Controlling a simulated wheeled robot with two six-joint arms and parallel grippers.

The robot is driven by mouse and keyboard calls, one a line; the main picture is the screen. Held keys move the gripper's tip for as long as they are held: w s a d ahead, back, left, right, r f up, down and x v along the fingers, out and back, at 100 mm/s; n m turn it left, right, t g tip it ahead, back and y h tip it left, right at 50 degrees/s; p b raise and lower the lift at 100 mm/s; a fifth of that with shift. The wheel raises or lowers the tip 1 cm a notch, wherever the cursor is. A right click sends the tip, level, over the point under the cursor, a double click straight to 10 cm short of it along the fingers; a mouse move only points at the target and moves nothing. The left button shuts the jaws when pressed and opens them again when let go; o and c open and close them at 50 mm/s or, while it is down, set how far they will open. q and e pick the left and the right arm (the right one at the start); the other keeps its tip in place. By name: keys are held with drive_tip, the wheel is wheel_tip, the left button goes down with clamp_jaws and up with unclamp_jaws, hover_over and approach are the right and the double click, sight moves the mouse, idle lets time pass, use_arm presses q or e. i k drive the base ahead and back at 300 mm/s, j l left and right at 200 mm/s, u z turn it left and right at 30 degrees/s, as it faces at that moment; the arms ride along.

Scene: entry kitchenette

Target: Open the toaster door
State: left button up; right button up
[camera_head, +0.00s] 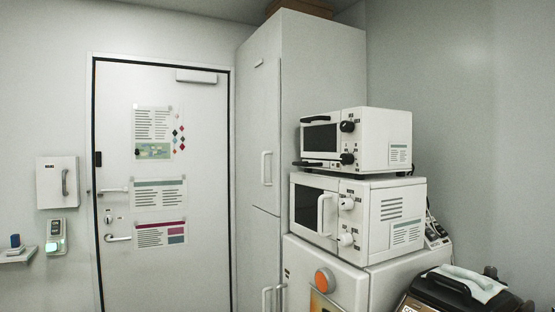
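The toaster (384,137) is the upper white box in the stack of appliances right of centre in the head view. Its front faces left and carries a dark window door (319,138) and two black knobs (348,127). The door looks shut, seen at a steep angle. Neither of my grippers is in view, so nothing of mine is seen touching the toaster.
A white microwave (385,215) with a white handle stands directly under the toaster, on a white appliance (348,275). A tall white cabinet (258,120) stands close on the left. A black appliance (462,290) is at the lower right. A closed room door (165,85) is further left.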

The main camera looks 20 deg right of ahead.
sight(321, 138)
drive_tip(key=i+j+z, duration=0.1)
drive_tip(key=i+z, duration=0.3)
drive_tip(key=i+j+z, duration=0.25)
drive_tip(key=i+z, duration=0.15)
drive_tip(key=i, duration=0.15)
drive_tip(key=i+j+z, duration=0.4)
